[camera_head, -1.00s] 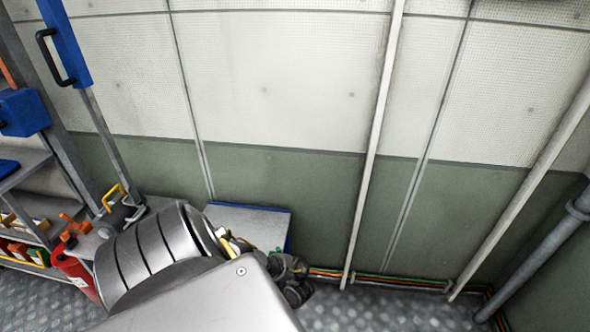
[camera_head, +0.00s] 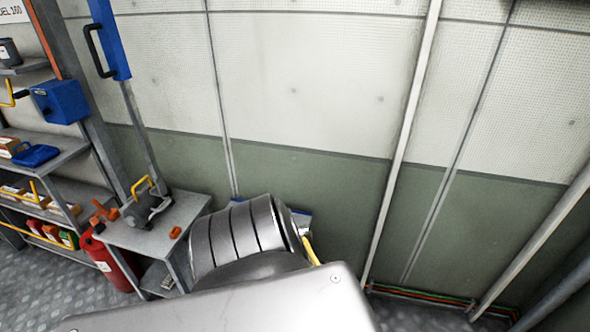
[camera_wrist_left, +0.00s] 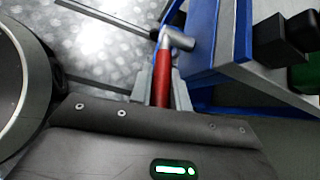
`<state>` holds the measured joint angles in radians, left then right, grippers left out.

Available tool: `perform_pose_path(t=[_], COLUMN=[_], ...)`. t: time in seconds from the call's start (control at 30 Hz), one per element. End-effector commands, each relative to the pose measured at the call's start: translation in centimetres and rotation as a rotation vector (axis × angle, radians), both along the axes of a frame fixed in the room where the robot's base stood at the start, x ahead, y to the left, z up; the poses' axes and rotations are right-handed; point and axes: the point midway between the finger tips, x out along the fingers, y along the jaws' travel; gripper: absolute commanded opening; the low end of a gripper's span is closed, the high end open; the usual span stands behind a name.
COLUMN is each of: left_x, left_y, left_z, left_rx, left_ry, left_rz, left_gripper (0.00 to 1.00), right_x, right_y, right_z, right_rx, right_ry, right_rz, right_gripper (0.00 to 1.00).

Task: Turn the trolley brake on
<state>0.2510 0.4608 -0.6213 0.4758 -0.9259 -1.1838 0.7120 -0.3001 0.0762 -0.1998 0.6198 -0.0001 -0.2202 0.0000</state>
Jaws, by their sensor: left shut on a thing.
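In the left wrist view a red handle (camera_wrist_left: 162,78) with a grey metal end (camera_wrist_left: 178,40) stands beside the blue frame of the trolley (camera_wrist_left: 203,50). My left gripper (camera_wrist_left: 161,92) is shut on the red handle, one finger on each side of it. In the head view only a small piece of the trolley (camera_head: 302,222) shows behind my large grey arm, which hides the gripper and the handle. Whether the handle is the brake itself cannot be told. My right gripper is in neither view.
A grey bench (camera_head: 150,238) with a vise-like tool (camera_head: 147,203) stands on the left, a red extinguisher (camera_head: 110,262) beside it. Shelves (camera_head: 60,150) with boxes are at the far left. The wall runs behind; floor (camera_head: 410,315) shows at lower right.

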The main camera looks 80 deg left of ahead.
Motion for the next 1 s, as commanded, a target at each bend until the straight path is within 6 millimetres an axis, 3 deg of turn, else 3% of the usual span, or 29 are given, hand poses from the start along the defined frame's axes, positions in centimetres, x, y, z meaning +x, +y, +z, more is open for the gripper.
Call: perform_pose_path(t=[0.17,0.2,0.33,0.67,1.0], left_x=[0.1,0.1,0.1,0.2,3.8], left_y=[-0.1,-0.1,-0.1,-0.1,-2.7], left_z=[-0.1,-0.1,-0.1,0.2,4.2], left_rx=[-0.003,-0.003,-0.002,-0.002,-0.004], left_ry=[-0.002,-0.002,-0.001,0.0,-0.003], left_rz=[-0.002,-0.002,-0.002,-0.003,-0.003], left_gripper=[0.0,0.22,0.39,0.4,0.4], right_x=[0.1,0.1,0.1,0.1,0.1], right_y=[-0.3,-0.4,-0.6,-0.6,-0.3], right_z=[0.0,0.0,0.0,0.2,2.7], right_rx=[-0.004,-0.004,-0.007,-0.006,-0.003], right_ry=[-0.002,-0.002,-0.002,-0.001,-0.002], right_rz=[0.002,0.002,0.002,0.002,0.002], right_gripper=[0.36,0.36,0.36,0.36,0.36])
